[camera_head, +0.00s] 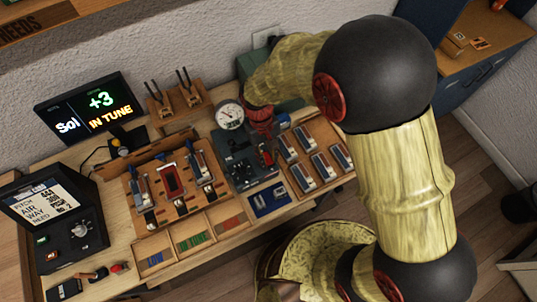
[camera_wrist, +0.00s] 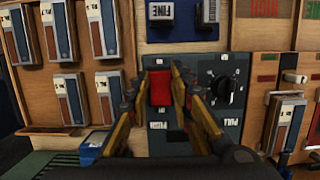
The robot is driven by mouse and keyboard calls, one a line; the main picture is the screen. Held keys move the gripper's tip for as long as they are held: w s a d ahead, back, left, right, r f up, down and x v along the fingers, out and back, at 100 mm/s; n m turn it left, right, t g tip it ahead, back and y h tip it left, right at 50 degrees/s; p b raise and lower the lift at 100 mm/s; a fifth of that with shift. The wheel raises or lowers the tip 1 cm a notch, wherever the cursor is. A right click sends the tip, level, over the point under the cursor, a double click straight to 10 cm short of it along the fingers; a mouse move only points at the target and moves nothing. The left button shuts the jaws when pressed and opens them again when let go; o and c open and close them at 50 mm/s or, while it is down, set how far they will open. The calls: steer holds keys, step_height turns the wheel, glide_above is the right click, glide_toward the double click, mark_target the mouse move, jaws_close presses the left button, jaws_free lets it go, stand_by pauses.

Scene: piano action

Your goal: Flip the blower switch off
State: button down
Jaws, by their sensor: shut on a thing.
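The blower switch (camera_wrist: 160,88) is a red rocker on a dark grey-green control panel (camera_wrist: 232,70) in the wrist view. My gripper (camera_wrist: 154,82) has a finger on each side of the red switch and is shut on it. The fingers hide the switch's side edges, and its on or off position cannot be told. In the head view my gripper (camera_head: 262,135) reaches down over the control panel (camera_head: 240,172) from the back, and a bit of red shows beside it.
A black knob (camera_wrist: 222,90) sits beside the switch on the panel. A round gauge (camera_head: 229,115) stands behind it. Trays of reed blocks (camera_head: 318,158) flank the panel. A blue tray (camera_head: 268,200) lies in front. A tuner screen (camera_head: 92,104) stands at the left.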

mark_target(268, 159)
stand_by(0.4)
steer(key=c, duration=1.7)
jaws_free()
steer(key=shift+o, duration=0.7)
steer(key=shift+r, duration=0.15)
steer(key=v, duration=1.1)
steer(key=shift+w+a+r, duration=0.2)
steer(key=shift+r, duration=0.1)
steer(key=s+d+r+m+t+b, duration=0.1)
steer(key=s+d+r+m+t, duration=0.1)
steer(key=d+r, duration=0.3)
steer(key=s+d+r+m+t+y+b, duration=0.1)
steer(key=s+d+r+m+t+b, duration=0.1)
steer(key=d, duration=0.9)
steer(key=s+d+r+m+t+b, duration=0.1)
steer(key=s+d+r+m+t, duration=0.1)
steer(key=s+d+r+t, duration=0.2)
steer(key=s+d+r, duration=0.2)
steer(key=d+r, duration=0.1)
steer(key=d, duration=0.1)
steer(key=shift+r+b, duration=0.3)
